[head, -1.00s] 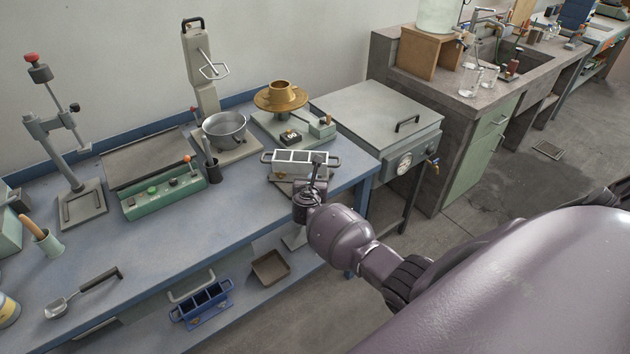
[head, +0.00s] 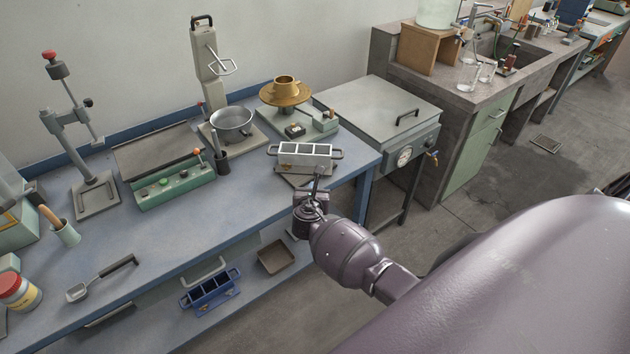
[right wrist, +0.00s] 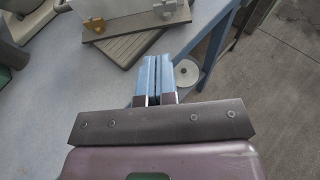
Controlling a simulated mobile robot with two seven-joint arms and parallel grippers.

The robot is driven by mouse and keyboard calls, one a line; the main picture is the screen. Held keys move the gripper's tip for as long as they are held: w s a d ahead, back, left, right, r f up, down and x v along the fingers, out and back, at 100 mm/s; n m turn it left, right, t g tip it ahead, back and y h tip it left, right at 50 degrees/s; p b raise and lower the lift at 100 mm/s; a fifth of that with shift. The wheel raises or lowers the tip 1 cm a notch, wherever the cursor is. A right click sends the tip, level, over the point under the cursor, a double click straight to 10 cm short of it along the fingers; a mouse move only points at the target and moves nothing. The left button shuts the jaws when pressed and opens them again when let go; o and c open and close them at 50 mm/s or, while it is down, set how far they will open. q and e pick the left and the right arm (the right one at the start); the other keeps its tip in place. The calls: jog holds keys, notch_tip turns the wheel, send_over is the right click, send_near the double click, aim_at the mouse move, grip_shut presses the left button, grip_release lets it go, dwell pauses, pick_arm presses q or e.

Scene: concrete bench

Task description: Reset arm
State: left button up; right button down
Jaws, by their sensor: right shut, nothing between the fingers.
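My right arm comes in from the lower right in the head view, with its gripper (head: 316,184) in front of the grey three-compartment mould (head: 304,156) near the bench's right front edge. In the right wrist view the right gripper's blue fingers (right wrist: 155,77) are together with nothing between them. The mould's lower part with brass fittings (right wrist: 130,16) shows beyond the fingertips, apart from them. My left gripper is not seen.
The blue bench (head: 150,244) carries a mixing bowl (head: 232,122), a brass flow table (head: 285,92), a green balance (head: 175,184) and a scoop (head: 100,279). A blue mould (head: 211,290) and a brown tray (head: 276,257) sit on the lower shelf. A grey cabinet (head: 375,102) stands right of the bench.

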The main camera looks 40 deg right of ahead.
jog(key=shift+v, duration=2.05)
jog(key=shift+w+a, duration=0.1)
jog(key=shift+a, duration=0.05)
jog(key=s+a+r+m+t+y, duration=0.3)
jog(key=a+m+y, duration=0.55)
jog(key=m, duration=0.95)
jog(key=s+f+m+g, duration=0.1)
jog(key=s+f+m, duration=0.2)
jog(key=s, duration=0.8)
jog(key=s+f+m+g, duration=0.1)
jog(key=s+f+m, duration=0.2)
jog(key=s, duration=0.8)
jog(key=m, duration=0.2)
jog(key=shift+s+m+y+b, duration=0.3)
jog(key=shift+m+y+b, duration=0.05)
jog(key=shift+m, duration=0.05)
